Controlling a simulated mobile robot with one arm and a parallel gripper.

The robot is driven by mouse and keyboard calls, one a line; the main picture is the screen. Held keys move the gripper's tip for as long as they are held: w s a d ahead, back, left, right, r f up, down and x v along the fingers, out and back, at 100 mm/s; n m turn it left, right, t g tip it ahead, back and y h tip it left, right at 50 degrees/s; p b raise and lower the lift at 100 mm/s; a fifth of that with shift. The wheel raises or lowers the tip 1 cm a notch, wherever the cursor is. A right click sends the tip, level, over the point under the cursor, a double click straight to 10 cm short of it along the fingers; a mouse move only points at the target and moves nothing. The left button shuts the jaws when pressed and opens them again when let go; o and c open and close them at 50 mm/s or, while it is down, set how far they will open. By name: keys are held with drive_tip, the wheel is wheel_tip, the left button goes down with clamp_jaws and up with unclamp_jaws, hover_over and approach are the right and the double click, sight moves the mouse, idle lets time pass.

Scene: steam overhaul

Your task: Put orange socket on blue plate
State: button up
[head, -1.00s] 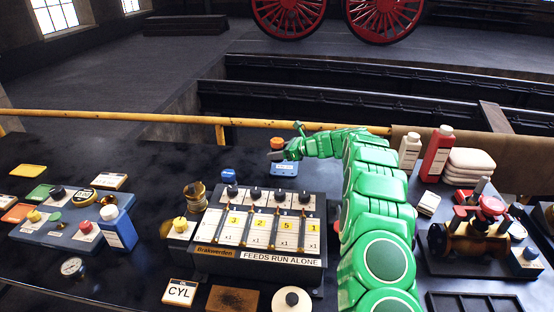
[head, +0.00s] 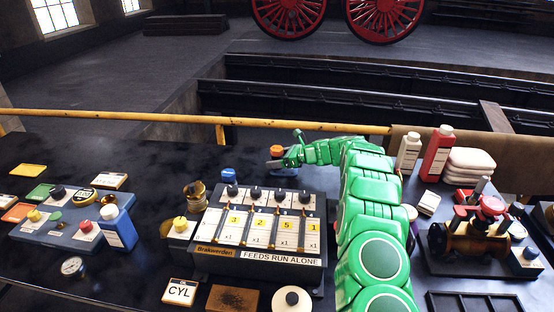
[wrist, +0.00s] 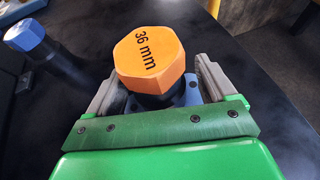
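The orange socket (wrist: 150,52), with a hexagonal orange top marked 36 mm and a dark body, stands between my fingers in the wrist view. Its orange top also shows in the head view (head: 277,150). The blue plate (wrist: 192,93) shows beneath and beside its body; the socket appears upright on it, though the contact is hidden. The plate is also partly visible in the head view (head: 287,172). My gripper (wrist: 158,85) is open around the socket, with a visible gap at the right finger. It also shows in the head view (head: 276,160).
A blue-topped socket (wrist: 25,36) stands left of the plate. The numbered feed panel (head: 262,225) is in front of it. A yellow rail (head: 110,115) runs along the bench's back edge. Bottles and a valve assembly (head: 480,235) are at right.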

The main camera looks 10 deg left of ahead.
drive_tip(key=shift+r, duration=0.1)
drive_tip(key=shift+s+d+r, duration=0.1)
drive_tip(key=shift+d+r, duration=0.15)
drive_tip(key=shift+d, duration=0.15)
drive_tip(key=shift+v, duration=1.05)
wheel_tip(320, 180, up, 7)
drive_tip(key=s+d+r+n+g+h, duration=0.1)
drive_tip(key=s+r+n, duration=0.3)
drive_tip(key=s, duration=0.5)
drive_tip(key=s+d+r+n+g+h, duration=0.1)
drive_tip(key=s+r+n+g+h, duration=0.3)
drive_tip(key=s, duration=0.6)
drive_tip(key=s+d+r+n+t+y, duration=0.1)
drive_tip(key=s+r+n, duration=0.3)
drive_tip(key=s, duration=0.5)
drive_tip(key=s+d+n+h, duration=0.3)
drive_tip(key=s+d, duration=0.4)
drive_tip(key=s, duration=0.6)
drive_tip(key=s+d+f+n+h, duration=0.1)
drive_tip(key=s+d+n+h, duration=0.2)
drive_tip(key=s+d, duration=0.4)
drive_tip(key=s+d+n+g+h, duration=0.1)
drive_tip(key=s+d+n+h, duration=0.2)
drive_tip(key=s, duration=1.7)
drive_tip(key=d, duration=0.4)
drive_tip(key=shift+s+d+f, duration=0.2)
